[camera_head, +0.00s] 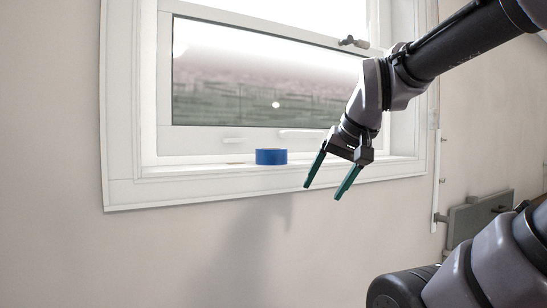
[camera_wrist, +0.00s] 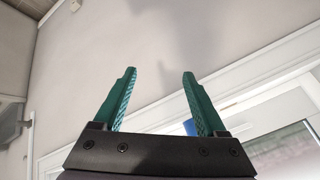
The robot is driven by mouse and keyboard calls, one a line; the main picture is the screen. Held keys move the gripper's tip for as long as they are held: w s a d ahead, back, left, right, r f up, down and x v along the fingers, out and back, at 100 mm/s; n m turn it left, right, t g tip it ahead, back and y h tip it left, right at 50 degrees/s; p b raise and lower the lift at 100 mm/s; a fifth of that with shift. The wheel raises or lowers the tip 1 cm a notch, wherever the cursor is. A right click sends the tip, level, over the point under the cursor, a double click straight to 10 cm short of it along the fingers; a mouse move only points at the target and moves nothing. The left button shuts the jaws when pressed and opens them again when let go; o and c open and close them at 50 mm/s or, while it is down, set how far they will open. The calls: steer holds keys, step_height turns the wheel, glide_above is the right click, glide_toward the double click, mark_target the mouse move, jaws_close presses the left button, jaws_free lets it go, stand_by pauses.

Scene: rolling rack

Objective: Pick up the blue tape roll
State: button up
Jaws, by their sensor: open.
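The blue tape roll (camera_head: 271,157) lies flat on the white window sill in the head view, near the sill's front edge. My gripper (camera_head: 321,190) is open and empty, with green fingers pointing down and left. It is to the right of the roll in the picture and apart from it. A small part of the blue tape roll (camera_wrist: 188,127) shows there, mostly hidden behind the right finger.
The white window sill (camera_head: 180,180) runs under a closed window (camera_head: 265,75) with a pale frame around it. A latch (camera_head: 353,42) sticks out near the top right. A grey panel (camera_head: 475,218) is on the wall at the right. The wall below the sill is clear.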

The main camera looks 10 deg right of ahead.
steer(key=shift+w+r+m, duration=0.15)
steer(key=shift+w+m, duration=0.15)
steer(key=shift+c, duration=0.8)
steer(key=w+d+r+m+g+y, duration=0.1)
steer(key=w+r+m+y, duration=0.2)
steer(key=w+m, duration=0.2)
steer(key=w+d+r+m+g+y, duration=0.1)
steer(key=w+r+m+y, duration=0.3)
steer(key=w, duration=0.6)
steer(key=w+d+r+m+g+y, duration=0.1)
steer(key=w+d+r+m+y, duration=0.2)
steer(key=w+m, duration=0.4)
steer(key=shift+w+r+y, duration=0.4)
steer(key=shift+w+r, duration=0.25)
steer(key=shift+w, duration=0.2)
steer(key=x, duration=0.4)
steer(key=shift+a+f, duration=0.1)
steer(key=shift+a, duration=0.2)
steer(key=shift+f+x, duration=0.2)
steer(key=shift+x, duration=1.3)
steer(key=shift+f+x, duration=0.2)
steer(key=shift+x, duration=1.35)
steer(key=shift+d, duration=0.25)
jaws_close()
